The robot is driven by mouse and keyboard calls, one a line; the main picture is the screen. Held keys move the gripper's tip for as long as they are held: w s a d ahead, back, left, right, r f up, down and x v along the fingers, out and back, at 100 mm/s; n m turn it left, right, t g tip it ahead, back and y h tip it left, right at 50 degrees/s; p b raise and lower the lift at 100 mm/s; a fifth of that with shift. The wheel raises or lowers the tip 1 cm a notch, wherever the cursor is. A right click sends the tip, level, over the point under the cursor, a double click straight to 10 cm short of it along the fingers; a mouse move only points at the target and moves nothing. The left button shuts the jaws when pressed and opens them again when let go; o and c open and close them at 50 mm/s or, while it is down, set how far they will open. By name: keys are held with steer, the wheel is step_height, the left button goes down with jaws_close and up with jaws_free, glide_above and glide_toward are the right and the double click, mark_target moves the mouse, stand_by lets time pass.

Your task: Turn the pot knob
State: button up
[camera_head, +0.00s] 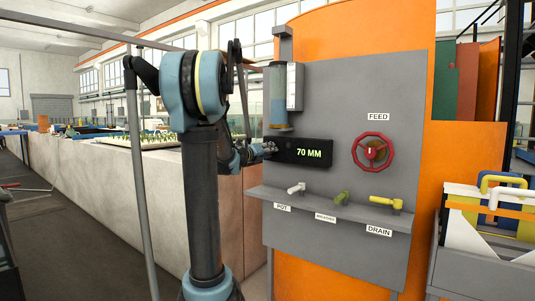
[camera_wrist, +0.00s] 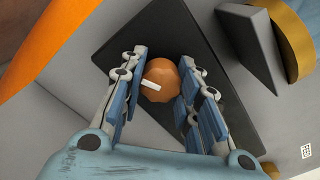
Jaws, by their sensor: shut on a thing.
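The pot knob (camera_wrist: 162,80) is a round orange knob with a white pointer line, on a black box in the wrist view. The line points toward the left side and slightly up. My gripper (camera_wrist: 161,62) has its blue-padded fingers on both sides of the knob, shut on it. In the head view my gripper (camera_head: 262,150) is at the left end of the black display box (camera_head: 312,152), which reads "70 MM" in green. The knob itself is too small and covered to make out there.
On the grey panel (camera_head: 340,85) are a red FEED handwheel (camera_head: 373,151) and a clear cylinder with blue liquid (camera_head: 278,95). Below the box, a ledge (camera_head: 330,207) bears white, green and yellow valve handles (camera_head: 386,202). A long pale wall (camera_head: 110,185) runs behind my arm.

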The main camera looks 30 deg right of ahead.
steer(key=shift+w+a, duration=0.15)
stand_by(0.4)
steer(key=o, duration=1)
steer(key=shift+f, duration=0.15)
steer(key=shift+c, duration=0.2)
steer(key=shift+o, duration=0.6)
steer(key=v, duration=1.2)
steer(key=shift+w, duration=0.1)
